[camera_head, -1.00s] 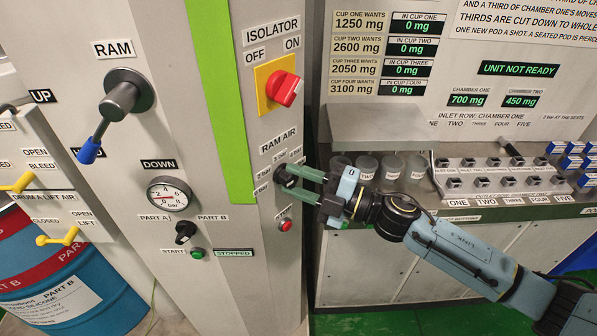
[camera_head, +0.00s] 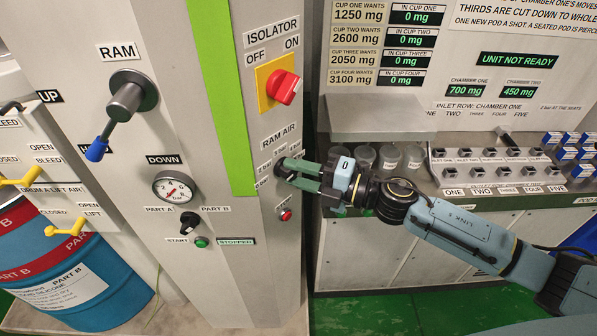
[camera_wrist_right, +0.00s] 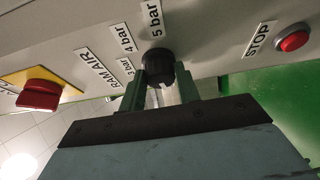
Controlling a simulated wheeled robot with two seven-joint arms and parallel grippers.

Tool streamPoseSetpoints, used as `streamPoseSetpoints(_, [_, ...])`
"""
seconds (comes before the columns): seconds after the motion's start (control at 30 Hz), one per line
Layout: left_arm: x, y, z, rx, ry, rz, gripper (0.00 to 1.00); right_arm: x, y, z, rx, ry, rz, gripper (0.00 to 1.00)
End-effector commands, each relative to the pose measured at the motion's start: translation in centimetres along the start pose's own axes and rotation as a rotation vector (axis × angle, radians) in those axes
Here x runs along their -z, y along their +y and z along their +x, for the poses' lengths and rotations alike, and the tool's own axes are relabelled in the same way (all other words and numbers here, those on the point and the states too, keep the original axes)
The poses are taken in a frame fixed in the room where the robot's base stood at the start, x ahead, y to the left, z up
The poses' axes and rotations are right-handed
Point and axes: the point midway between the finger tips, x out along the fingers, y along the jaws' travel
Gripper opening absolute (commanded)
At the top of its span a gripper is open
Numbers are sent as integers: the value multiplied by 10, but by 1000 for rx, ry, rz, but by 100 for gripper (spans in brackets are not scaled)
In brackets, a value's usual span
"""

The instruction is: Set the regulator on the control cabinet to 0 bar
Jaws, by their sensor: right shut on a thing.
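The regulator is a dark round knob (camera_head: 284,169) under the RAM AIR label on the grey control cabinet (camera_head: 225,265). In the right wrist view the knob (camera_wrist_right: 158,66) sits beside labels reading 3 bar, 4 bar and 5 bar; a pale mark shows on its near side. My right gripper (camera_head: 300,174) is shut on the knob, with its green fingers (camera_wrist_right: 160,88) on either side of it. My left gripper is not in view.
A red isolator switch (camera_head: 285,87) on a yellow plate is above the regulator. A red stop button (camera_head: 286,214) is close below it. A black part selector (camera_head: 189,220) and a green start button (camera_head: 201,242) are on the front face. Cups (camera_head: 390,157) stand behind my right gripper.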

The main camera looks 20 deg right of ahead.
Motion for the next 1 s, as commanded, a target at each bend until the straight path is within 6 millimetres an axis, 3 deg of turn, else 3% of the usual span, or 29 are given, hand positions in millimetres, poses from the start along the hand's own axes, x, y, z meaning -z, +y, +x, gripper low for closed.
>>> streamPoseSetpoints(0.07, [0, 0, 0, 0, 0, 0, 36, 0, 0, 0, 0, -1, -3, 9])
streamPoseSetpoints(0.1, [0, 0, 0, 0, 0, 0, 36, 0, 0, 0, 0, -1, -3, 37])
streamPoseSetpoints(0.23, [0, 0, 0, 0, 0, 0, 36, 0, 0, 0, 0, 0, -2, 54])
streamPoseSetpoints(0.63, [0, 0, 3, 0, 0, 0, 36, 0, -2, -9, 3, -1, 0, 54])
streamPoseSetpoints(1.0, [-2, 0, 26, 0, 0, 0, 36, 0, -4, -74, 4, -1, 1, 54])
